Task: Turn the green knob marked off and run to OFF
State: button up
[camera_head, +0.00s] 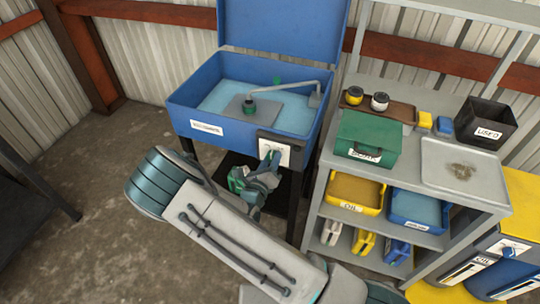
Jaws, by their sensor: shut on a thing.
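The blue parts washer (190,100) with its lid raised stands at the back centre. A dark panel with a white plate (284,152) is on its front right corner. My gripper (271,156) is at this plate, shut on the green knob there. The knob is mostly hidden by the gripper, and I cannot make out its pointer or the OFF and RUN marks. My arm reaches up from the bottom of the picture.
A grey shelf unit (400,238) stands close on the right, holding a green box (367,139), a black USED bin (485,123), a tray and yellow and blue bins. A dark bench edge is at far left. Bare floor (90,240) lies left of my arm.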

jog(key=n+p, duration=0.3)
jog(key=n, duration=0.2)
jog(key=shift+r+n, duration=0.1)
jog(key=shift+n, duration=0.2)
dwell(0.5)
jog(key=o, duration=1)
jog(key=b+v, duration=0.2)
jog(key=v, duration=1.2)
jog(key=shift+w, duration=0.1)
